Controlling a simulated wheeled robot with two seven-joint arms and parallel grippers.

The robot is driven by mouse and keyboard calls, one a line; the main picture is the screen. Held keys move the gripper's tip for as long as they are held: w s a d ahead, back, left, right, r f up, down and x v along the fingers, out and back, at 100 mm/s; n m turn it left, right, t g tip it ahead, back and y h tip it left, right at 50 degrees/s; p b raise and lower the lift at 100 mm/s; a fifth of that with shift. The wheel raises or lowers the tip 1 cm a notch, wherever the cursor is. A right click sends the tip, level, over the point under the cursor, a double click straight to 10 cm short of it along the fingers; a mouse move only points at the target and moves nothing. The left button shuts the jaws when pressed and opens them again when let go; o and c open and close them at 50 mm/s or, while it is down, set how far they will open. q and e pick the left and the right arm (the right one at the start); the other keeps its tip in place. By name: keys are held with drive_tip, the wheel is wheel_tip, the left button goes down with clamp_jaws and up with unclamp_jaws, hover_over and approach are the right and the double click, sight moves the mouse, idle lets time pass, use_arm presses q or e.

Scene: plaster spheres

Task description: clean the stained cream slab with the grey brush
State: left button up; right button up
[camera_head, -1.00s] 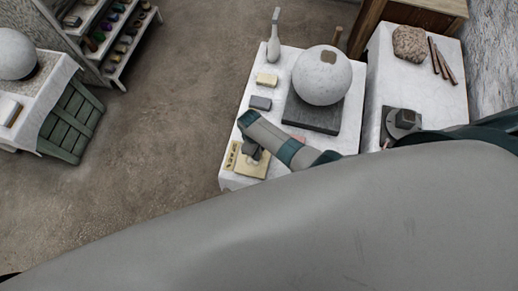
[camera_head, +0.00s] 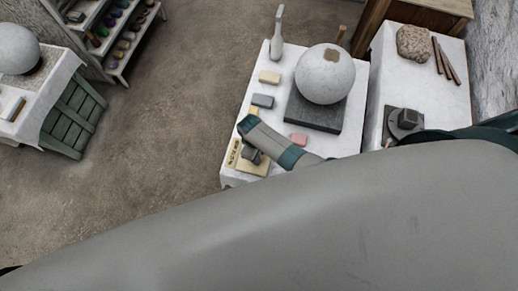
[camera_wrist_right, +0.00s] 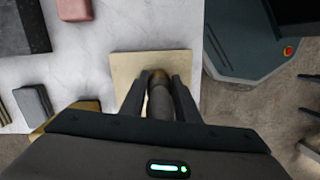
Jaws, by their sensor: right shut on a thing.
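The cream slab (camera_head: 262,169) lies flat near the front left corner of the white-covered middle table. In the right wrist view the slab (camera_wrist_right: 128,65) lies beyond my fingers, and its visible part looks plain; the rest is hidden by my gripper. My right gripper (camera_wrist_right: 160,85) is shut on the brush (camera_wrist_right: 160,103), whose grey handle with a brownish end shows between the fingers. In the head view my right gripper (camera_head: 251,155) is over the slab. Whether the bristles touch it is hidden. My left gripper is not in view.
A pale plaster sphere (camera_head: 324,75) rests on a dark base (camera_head: 313,115). A grey block (camera_head: 262,101), a cream block (camera_head: 269,77), a pink block (camera_head: 299,139) and a pale bottle (camera_head: 276,35) stand around it. A side table at right holds a rough stone (camera_head: 413,43).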

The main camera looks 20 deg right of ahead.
drive_tip(key=shift+f+b, duration=0.45)
drive_tip(key=shift+f, duration=0.2)
idle(0.5)
drive_tip(key=shift+r, duration=0.1)
drive_tip(key=shift+s+a+r+p, duration=0.1)
drive_tip(key=shift+s+a+p, duration=0.1)
drive_tip(key=shift+p, duration=0.2)
drive_tip(key=shift+s, duration=0.1)
drive_tip(key=shift+a, duration=0.1)
drive_tip(key=shift+s+a, duration=0.15)
drive_tip(key=shift+s, duration=0.15)
idle(0.4)
drive_tip(key=shift+w+d, duration=0.45)
drive_tip(key=shift+w, duration=0.2)
